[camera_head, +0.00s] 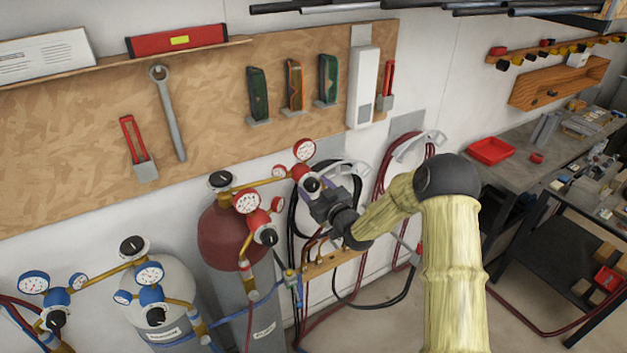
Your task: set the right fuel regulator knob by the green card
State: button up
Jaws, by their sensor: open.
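The right fuel regulator (298,169) is red with two red-rimmed gauges, on a brass pipe from the maroon cylinder (221,238). Its dark round knob (312,185) faces the room. My gripper (315,197) is open, with its fingers at or just in front of the knob and overlapping it in the picture. I cannot tell whether they touch it. The knob's mark and setting are too small to read. I cannot make out a green card clearly; a small greenish tag (290,273) hangs below on the hoses.
The left fuel regulator (252,208) is close at left. Blue-gauged regulators (150,285) stand on a grey cylinder. Hoses (383,180) hang on the wall behind my arm. A tool board (210,110) is above, and a bench with a red tray (491,151) is at right.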

jog(key=shift+w+a+r, duration=0.1)
jog(key=shift+w+a, duration=0.2)
jog(key=shift+w, duration=0.45)
jog(key=shift+s+a, duration=0.15)
jog(key=shift+s, duration=0.1)
jog(key=shift+a, duration=0.1)
jog(key=shift+c, duration=0.8)
jog(key=c, duration=0.8)
jog(key=shift+f, duration=0.2)
